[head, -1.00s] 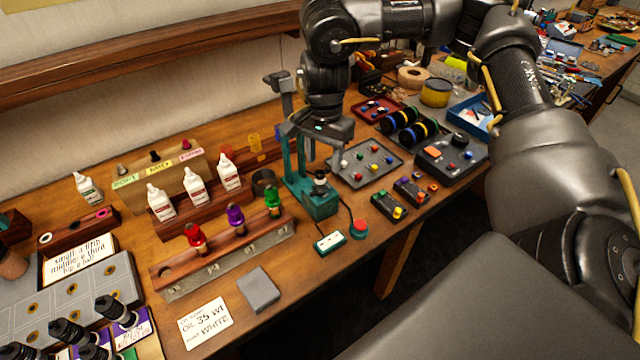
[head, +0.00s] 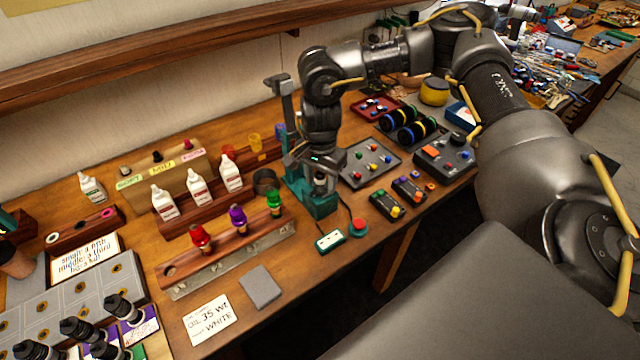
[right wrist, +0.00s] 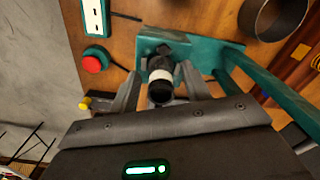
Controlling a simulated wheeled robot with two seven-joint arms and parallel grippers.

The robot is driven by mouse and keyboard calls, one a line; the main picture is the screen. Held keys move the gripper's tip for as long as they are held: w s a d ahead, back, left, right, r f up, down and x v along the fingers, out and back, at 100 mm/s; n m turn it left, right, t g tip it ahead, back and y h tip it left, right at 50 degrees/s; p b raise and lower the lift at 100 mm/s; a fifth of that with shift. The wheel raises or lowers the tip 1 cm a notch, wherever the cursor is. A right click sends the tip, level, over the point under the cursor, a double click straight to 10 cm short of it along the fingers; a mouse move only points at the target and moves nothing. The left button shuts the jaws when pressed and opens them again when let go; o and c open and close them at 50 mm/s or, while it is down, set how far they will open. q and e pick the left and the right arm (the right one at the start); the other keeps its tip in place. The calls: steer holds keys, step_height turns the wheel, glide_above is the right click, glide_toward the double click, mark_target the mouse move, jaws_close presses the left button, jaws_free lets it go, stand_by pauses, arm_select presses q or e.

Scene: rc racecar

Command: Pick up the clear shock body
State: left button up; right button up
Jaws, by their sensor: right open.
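The clear shock body (head: 320,182), a small pale cylinder with black parts, stands on the base of the teal press (head: 322,207). In the right wrist view it shows as a black part with a whitish band (right wrist: 160,76), seen from above. My right gripper (head: 310,165) is at the press, pointing down. In the right wrist view its two fingers (right wrist: 161,84) are open, one on each side of the shock body. I cannot tell whether either finger touches it. My left gripper is in neither view now.
The press column (head: 284,120) rises close beside my right gripper. A grey cup (head: 265,183), a rack (head: 230,255) with red, purple and green shocks, and a red button (head: 358,226) are near. A grey tray (head: 352,180) lies to the right.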

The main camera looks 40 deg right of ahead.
jaws_close()
steer(key=shift+w+r+b, duration=0.1)
steer(key=shift+r+b, duration=0.35)
steer(key=shift+b, duration=0.1)
steer(key=s+a+r+b, duration=0.1)
steer(key=s+a+r, duration=0.2)
steer(key=s+r, duration=0.3)
steer(key=s+a+r+b, duration=0.1)
steer(key=s+a+r, duration=0.3)
steer(key=r, duration=0.5)
steer(key=shift+s+a, duration=0.25)
steer(key=shift+s, duration=0.75)
